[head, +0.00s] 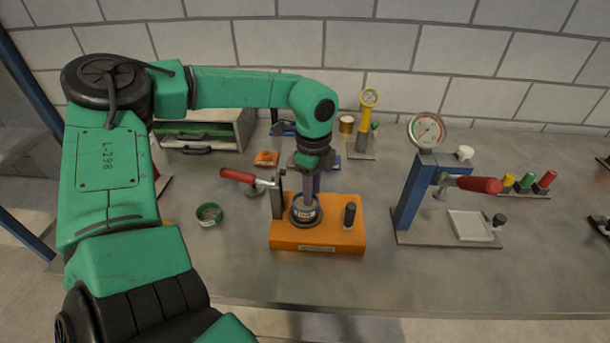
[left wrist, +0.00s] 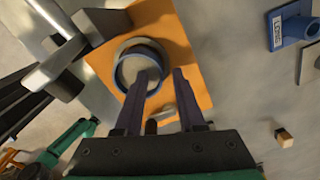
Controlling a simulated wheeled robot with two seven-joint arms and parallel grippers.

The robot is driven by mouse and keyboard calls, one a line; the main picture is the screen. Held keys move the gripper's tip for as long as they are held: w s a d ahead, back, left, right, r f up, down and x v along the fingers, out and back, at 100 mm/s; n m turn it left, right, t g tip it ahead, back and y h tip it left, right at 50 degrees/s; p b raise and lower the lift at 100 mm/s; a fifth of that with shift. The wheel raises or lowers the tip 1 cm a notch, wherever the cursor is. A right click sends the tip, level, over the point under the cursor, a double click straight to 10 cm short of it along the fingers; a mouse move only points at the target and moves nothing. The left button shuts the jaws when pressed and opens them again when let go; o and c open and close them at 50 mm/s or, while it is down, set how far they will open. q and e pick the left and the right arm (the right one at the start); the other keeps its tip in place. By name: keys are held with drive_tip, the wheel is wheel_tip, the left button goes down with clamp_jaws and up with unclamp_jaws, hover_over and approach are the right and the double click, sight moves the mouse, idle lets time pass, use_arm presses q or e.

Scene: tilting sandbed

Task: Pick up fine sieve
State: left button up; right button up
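A round cup with a blue rim and a pale label band (head: 305,212) sits upright in the orange stand (head: 285,240); the label is too small to read. In the left wrist view the blue-rimmed cup (left wrist: 128,72) is on the orange plate. A green ring-shaped dish (head: 209,215) lies on the table to the left. I cannot tell for certain which is the fine sieve. My left gripper (head: 311,196) points down at the blue-rimmed cup. Its dark fingers (left wrist: 162,75) are apart, with one tip over the rim and the other beside it; contact is unclear. My right gripper is not shown.
A red-handled lever (head: 240,176) and a black knob (head: 350,214) flank the cup. A blue press with a gauge (head: 407,195) stands right. A yellow gauge post (head: 368,112) and a drawer cabinet (head: 245,130) stand behind. The front table strip is clear.

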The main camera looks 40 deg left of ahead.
use_arm(q)
clamp_jaws()
idle(1.4)
